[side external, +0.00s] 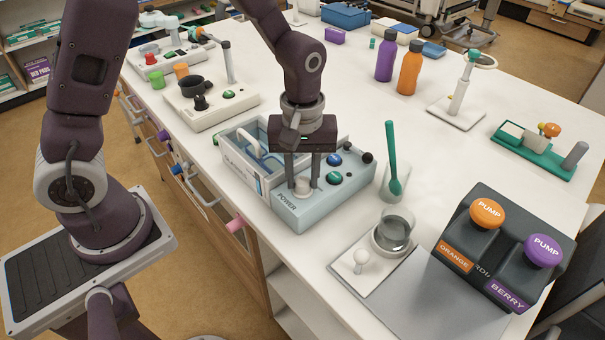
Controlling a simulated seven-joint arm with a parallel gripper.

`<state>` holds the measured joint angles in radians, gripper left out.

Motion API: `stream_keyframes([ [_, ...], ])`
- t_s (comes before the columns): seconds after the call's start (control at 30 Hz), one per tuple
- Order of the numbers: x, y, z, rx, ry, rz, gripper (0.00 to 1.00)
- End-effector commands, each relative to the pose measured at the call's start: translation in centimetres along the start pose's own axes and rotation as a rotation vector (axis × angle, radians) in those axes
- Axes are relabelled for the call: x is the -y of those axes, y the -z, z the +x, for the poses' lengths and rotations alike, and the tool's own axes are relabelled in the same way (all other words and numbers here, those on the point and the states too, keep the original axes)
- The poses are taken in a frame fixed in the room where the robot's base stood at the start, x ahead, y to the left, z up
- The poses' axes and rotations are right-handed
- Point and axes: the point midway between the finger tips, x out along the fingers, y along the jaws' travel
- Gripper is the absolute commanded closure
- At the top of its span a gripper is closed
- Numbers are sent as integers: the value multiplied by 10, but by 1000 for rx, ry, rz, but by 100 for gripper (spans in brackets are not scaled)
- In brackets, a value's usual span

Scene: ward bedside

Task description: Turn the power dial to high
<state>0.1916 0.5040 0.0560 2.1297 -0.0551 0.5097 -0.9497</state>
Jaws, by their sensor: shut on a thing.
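The power dial (301,183) is a pale round knob on the light blue-grey device (306,211), above the printed word POWER. My gripper (302,180) points straight down over it, with its fingers on either side of the dial, shut on it. The fingers and gripper body hide part of the dial, and I cannot read its setting or any high mark. A clear-walled tank section (240,165) with a blue part inside forms the left of the device.
Blue, green and black knobs (335,160) sit close right of my gripper. A glass with a green spoon (393,175) stands right of the device. A beaker (393,232) and pump dispenser (500,250) are nearer the front right.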

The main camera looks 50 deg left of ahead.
Motion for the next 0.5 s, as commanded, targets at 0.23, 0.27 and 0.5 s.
stream_keyframes([
  [0.23,0,0,-1,0,-1,233,100],
  [0.27,0,0,-1,0,-1,262,100],
  [0.5,-1,0,-1,-1,-3,490,100],
])
